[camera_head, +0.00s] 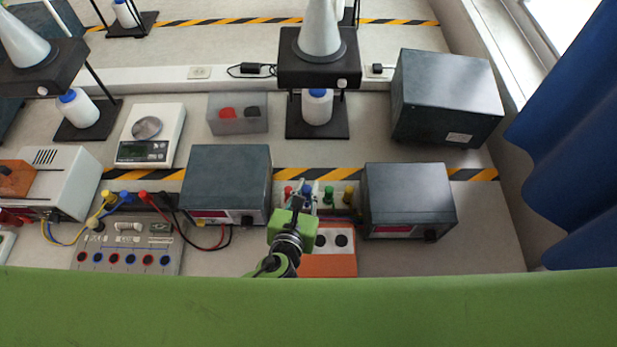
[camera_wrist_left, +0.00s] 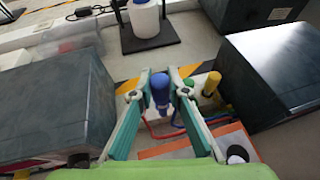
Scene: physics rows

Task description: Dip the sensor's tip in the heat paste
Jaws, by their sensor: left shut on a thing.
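My left gripper (camera_head: 300,202) reaches in from the front, over the left edge of an orange box (camera_head: 330,264). In the left wrist view its two fingers (camera_wrist_left: 165,92) are closed on a blue-handled piece (camera_wrist_left: 160,90), perhaps the sensor. Its lower end is hard to make out, and I cannot tell whether it is clear of what lies below. A green knob (camera_head: 328,195) and a yellow knob (camera_head: 348,196) stand just right of it, a red one (camera_head: 288,193) to its left. The orange box has dark round spots on top; I cannot tell where the heat paste is. My right gripper is out of view.
A dark box (camera_head: 227,180) stands close on the left and another (camera_head: 408,198) on the right. A white bottle (camera_head: 317,105) on a black stand is behind. Cables and a socket panel (camera_head: 126,246) lie left.

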